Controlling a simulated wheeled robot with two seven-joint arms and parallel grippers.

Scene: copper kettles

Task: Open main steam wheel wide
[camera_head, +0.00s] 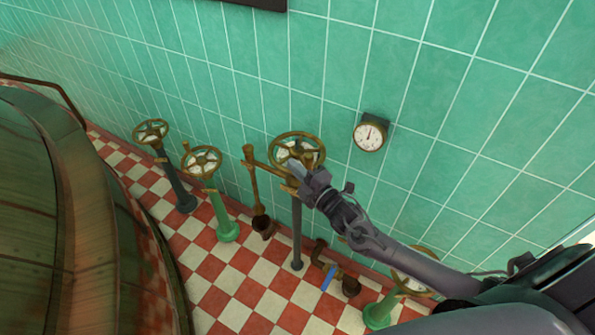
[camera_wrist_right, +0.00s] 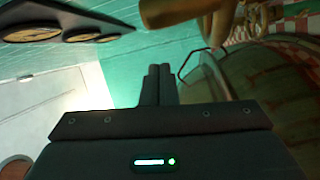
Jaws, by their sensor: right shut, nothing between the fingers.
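A brass handwheel (camera_head: 297,150) on a tall grey post stands against the green tiled wall, in the middle of the head view. My right gripper (camera_head: 293,172) is at the near lower side of this wheel, partly covering its rim and hub. Whether it touches the wheel cannot be told. In the right wrist view its two dark fingers (camera_wrist_right: 160,84) are together with nothing between them. No readable label marks which wheel is main steam. My left gripper is not in view.
Two more brass handwheels stand to the left, on a dark post (camera_head: 150,132) and a green post (camera_head: 201,160). A brass lever (camera_head: 253,180) stands beside the middle wheel. A gauge (camera_head: 370,133) is on the wall. A large copper kettle (camera_head: 75,220) fills the left.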

